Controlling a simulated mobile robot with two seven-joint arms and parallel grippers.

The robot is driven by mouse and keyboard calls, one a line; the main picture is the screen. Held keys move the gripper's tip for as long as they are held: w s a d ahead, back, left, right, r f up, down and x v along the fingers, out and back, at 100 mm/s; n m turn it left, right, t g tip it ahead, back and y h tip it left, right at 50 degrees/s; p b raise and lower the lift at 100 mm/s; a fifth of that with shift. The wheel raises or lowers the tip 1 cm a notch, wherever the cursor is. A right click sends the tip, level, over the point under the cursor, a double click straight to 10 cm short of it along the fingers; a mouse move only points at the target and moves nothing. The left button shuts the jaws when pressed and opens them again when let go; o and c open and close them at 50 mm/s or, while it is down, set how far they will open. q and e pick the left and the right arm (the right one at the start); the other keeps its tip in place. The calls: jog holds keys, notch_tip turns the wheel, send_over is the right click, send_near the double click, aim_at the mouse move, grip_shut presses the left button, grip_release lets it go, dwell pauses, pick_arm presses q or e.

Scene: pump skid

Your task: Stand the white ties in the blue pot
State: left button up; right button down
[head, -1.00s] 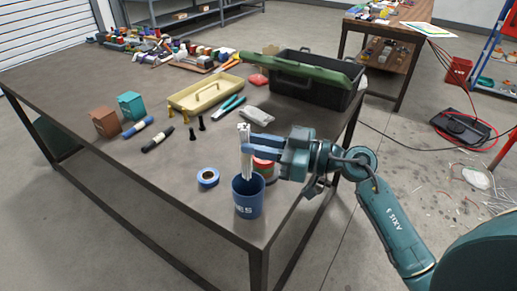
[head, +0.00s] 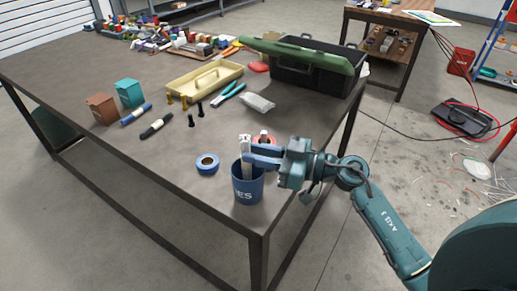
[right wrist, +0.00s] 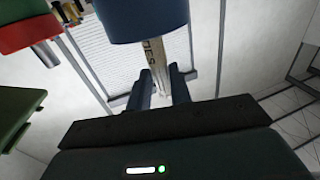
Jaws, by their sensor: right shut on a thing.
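The blue pot (head: 247,188) stands upright near the front corner of the table, with pale letters on its side. The white ties (head: 246,146) are an upright bundle, their lower part inside the pot and their top above its rim. My right gripper (head: 250,158) is shut on the ties at the pot's rim, coming in from the right. In the right wrist view the ties (right wrist: 155,62) show as a pale strip with dark letters between the blue fingers. The lower end of the ties is hidden by the pot wall. My left gripper is not in view.
A blue tape roll (head: 207,163) lies left of the pot. A red tape roll with a light object (head: 264,139) is just behind the gripper. A grey packet (head: 258,103), pliers (head: 229,94), yellow tray (head: 203,85) and green-lidded toolbox (head: 305,68) stand farther back.

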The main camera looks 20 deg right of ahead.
jog(key=shift+f, duration=0.1)
jog(key=c, duration=1.2)
grip_release()
jog(key=b+v, duration=0.1)
jog(key=v, duration=1.2)
jog(key=shift+s, duration=0.1)
